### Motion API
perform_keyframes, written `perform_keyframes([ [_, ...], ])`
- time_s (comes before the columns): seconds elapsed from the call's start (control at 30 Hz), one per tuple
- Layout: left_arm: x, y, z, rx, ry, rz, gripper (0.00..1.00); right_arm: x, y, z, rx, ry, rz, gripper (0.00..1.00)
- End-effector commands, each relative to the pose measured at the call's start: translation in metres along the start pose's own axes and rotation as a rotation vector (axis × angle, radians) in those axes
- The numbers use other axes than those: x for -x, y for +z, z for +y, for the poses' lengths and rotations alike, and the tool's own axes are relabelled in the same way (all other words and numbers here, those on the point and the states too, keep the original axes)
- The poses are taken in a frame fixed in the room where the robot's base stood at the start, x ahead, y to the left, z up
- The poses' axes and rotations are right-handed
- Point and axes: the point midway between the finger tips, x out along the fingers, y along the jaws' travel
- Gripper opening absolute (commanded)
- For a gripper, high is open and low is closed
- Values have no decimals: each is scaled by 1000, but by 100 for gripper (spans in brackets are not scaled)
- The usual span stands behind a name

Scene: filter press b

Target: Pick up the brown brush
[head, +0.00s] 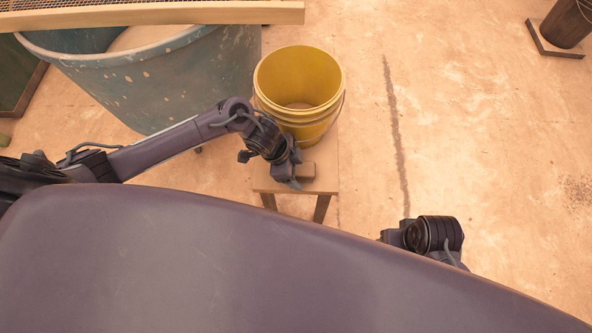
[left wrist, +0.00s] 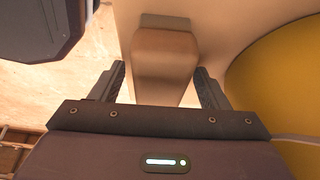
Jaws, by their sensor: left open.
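The brown brush (head: 308,172) lies on a small wooden stool (head: 325,178), just in front of the yellow bucket. My left gripper (head: 293,182) is at the brush, over the stool's front part. In the left wrist view the brush (left wrist: 165,58) shows as a brown block between the two open fingers of my left gripper (left wrist: 159,72), with a visible gap on each side. Its near end is hidden behind the gripper body. Part of my right arm's end (head: 425,235) shows at the lower right, but its jaws cannot be made out.
The yellow bucket (head: 298,85) stands on the stool close beside my left gripper; it also fills the right of the left wrist view (left wrist: 285,85). A large blue-green tub (head: 150,85) stands to the left, with a wooden-framed screen (head: 150,14) above it. The floor right of the stool is clear.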

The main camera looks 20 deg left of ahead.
Motion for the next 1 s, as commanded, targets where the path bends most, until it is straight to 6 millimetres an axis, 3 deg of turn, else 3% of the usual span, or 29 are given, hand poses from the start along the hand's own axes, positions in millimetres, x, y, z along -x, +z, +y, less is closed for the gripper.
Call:
perform_keyframes([
  [0.9, -4, 2, 0, -1, 1, 1, 69, 1, 0, 0, -1, 0, -1, 66],
  [1.0, -4, 2, 0, -1, 1, 1, 59, 1, 0, 0, -1, 0, -1, 66],
])
